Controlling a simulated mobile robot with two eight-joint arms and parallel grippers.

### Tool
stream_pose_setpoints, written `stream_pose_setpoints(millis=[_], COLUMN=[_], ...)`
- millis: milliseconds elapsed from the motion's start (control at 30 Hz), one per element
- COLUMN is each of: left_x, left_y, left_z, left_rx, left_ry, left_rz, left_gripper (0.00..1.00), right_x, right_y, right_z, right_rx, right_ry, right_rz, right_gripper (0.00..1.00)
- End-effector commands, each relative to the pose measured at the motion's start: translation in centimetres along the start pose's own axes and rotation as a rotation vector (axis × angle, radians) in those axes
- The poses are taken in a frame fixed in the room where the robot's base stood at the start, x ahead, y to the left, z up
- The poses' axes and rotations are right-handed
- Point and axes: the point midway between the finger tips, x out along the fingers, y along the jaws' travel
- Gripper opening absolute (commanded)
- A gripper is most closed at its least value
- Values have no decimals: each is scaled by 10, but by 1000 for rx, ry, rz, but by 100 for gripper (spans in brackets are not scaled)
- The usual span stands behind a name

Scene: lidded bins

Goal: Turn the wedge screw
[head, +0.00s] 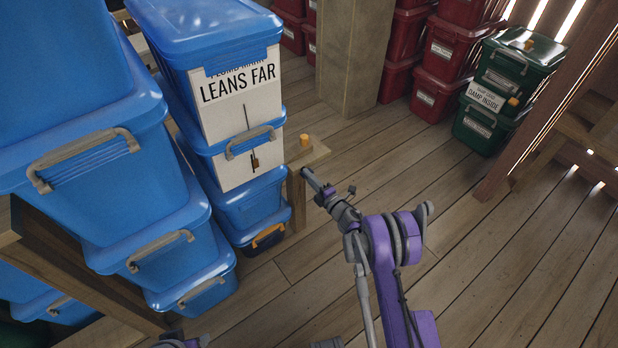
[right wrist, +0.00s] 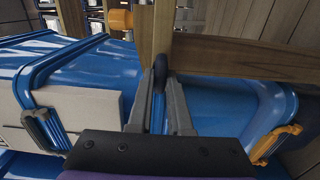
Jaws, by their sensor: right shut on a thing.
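My right gripper (head: 309,176) reaches up to the end of a wooden bracket (head: 315,154) beside the blue bin stack. In the right wrist view its two grey fingers (right wrist: 160,92) close on a small dark rounded knob (right wrist: 160,66), apparently the wedge screw, just under the wooden beam (right wrist: 215,52). The fingers cover part of the knob, and in the head view the knob cannot be made out. An orange knob (head: 305,141) stands on top of the bracket. It also shows in the right wrist view (right wrist: 121,19). My left gripper's fingers are not visible.
A blue bin (head: 205,35) with a "LEANS FAR" card (head: 238,92) tops the nearby stack. More blue bins (head: 85,130) crowd the left. Green bins (head: 490,125) and red bins (head: 437,92) stand at the back right. Open plank floor (head: 510,250) lies to the right.

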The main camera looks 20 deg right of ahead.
Motion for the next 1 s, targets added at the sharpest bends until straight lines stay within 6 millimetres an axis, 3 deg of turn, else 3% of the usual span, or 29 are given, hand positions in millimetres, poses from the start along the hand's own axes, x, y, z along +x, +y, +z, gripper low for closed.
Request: stream_pose_setpoints(millis=[600, 633, 767, 1000], left_x=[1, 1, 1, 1], left_y=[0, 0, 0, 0], left_z=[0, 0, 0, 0], left_rx=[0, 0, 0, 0], left_ry=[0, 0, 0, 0], left_rz=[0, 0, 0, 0], left_gripper=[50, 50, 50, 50], right_x=[0, 0, 0, 0], right_y=[0, 0, 0, 0], right_z=[0, 0, 0, 0], right_rx=[-39, -39, -39, -38], right_ry=[0, 0, 0, 0], right_rz=[0, 0, 0, 0], right_gripper=[0, 23, 46, 48])
